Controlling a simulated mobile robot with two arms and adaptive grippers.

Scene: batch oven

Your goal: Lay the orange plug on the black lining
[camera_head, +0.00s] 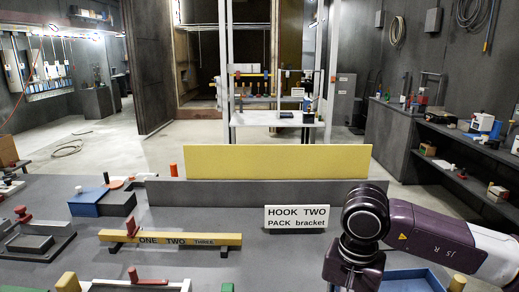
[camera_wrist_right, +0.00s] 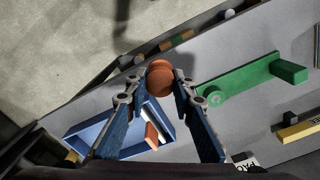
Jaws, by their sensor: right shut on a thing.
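The orange plug (camera_wrist_right: 160,77) shows as a round brownish-orange piece between the fingertips of my right gripper (camera_wrist_right: 158,88) in the right wrist view. The fingers are shut on it, and it is held above the grey bench. A blue-walled tray (camera_wrist_right: 78,138) lies below and to the left of the fingers. It also shows in the head view, low at the right (camera_head: 431,276), partly hidden by my right wrist. I cannot make out a black lining clearly; the tray floor is partly covered by a finger. My left gripper is not in view.
A green bar (camera_wrist_right: 240,80) with a raised block lies right of my right gripper. A yellow labelled rail (camera_head: 172,238), a white sign (camera_head: 297,218) and a yellow upright panel (camera_head: 277,161) stand on the bench. A blue box (camera_head: 86,205) is at the left. The bench middle is fairly clear.

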